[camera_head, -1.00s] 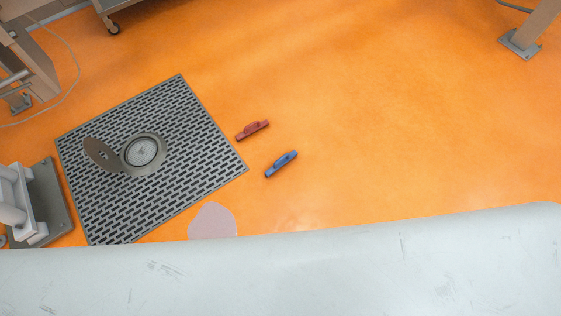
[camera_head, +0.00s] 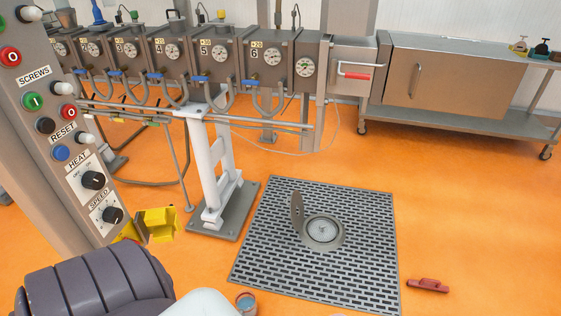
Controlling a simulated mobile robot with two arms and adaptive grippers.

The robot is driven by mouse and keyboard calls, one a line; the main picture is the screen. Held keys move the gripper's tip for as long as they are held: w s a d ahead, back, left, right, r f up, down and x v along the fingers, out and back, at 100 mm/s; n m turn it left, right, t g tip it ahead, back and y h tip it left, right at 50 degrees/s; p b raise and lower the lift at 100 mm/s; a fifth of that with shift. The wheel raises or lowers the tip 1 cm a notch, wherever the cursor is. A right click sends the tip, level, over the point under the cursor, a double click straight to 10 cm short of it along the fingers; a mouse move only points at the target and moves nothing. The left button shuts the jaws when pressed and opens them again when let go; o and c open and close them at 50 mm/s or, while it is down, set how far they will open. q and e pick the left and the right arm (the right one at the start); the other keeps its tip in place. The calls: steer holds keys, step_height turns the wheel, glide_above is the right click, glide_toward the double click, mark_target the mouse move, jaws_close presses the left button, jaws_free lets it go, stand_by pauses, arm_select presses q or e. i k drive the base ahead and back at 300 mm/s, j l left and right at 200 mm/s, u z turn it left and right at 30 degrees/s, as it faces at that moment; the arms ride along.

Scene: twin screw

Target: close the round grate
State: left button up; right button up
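The round grate (camera_head: 322,232) is a round drain set in a dark slotted floor grid (camera_head: 365,273). Its round lid (camera_head: 297,211) stands open, close to upright, at the left side of the opening. A metal strainer shows inside the opening. Neither of my grippers shows in the head view, and nothing is seen touching the lid.
A white stand (camera_head: 212,170) is left of the grid. Gauged machine units (camera_head: 205,62) and a steel cabinet (camera_head: 455,80) line the back. A red handle-like object (camera_head: 428,286) lies right of the grid.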

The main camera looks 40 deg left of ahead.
mark_target(296, 199)
steer(key=k+j, duration=0.4)
steer(key=j, duration=0.25)
steer(key=k+j+z, duration=0.1)
steer(key=k+j, duration=0.3)
steer(key=j, duration=0.25)
steer(key=k+j+z, duration=0.1)
steer(key=k+j, duration=0.3)
steer(key=j, duration=0.2)
steer(key=k+j, duration=0.4)
steer(key=j, duration=0.15)
steer(key=k+j, duration=0.1)
steer(key=j, duration=0.3)
steer(key=j+z, duration=0.1)
steer(key=j, duration=0.3)
steer(key=k+j, duration=0.15)
steer(key=j, duration=0.25)
steer(key=k+j+z, duration=0.1)
steer(key=j, duration=0.3)
steer(key=i+j, duration=0.1)
steer(key=j, duration=0.25)
steer(key=i+j, duration=0.15)
steer(key=j, duration=0.2)
steer(key=i+j, duration=0.1)
steer(key=j, duration=0.2)
steer(key=i+j+z, duration=0.1)
steer(key=j, duration=0.25)
steer(key=j+u, duration=0.3)
steer(key=i+j+u, duration=0.2)
steer(key=j+u, duration=0.15)
steer(key=j, duration=0.15)
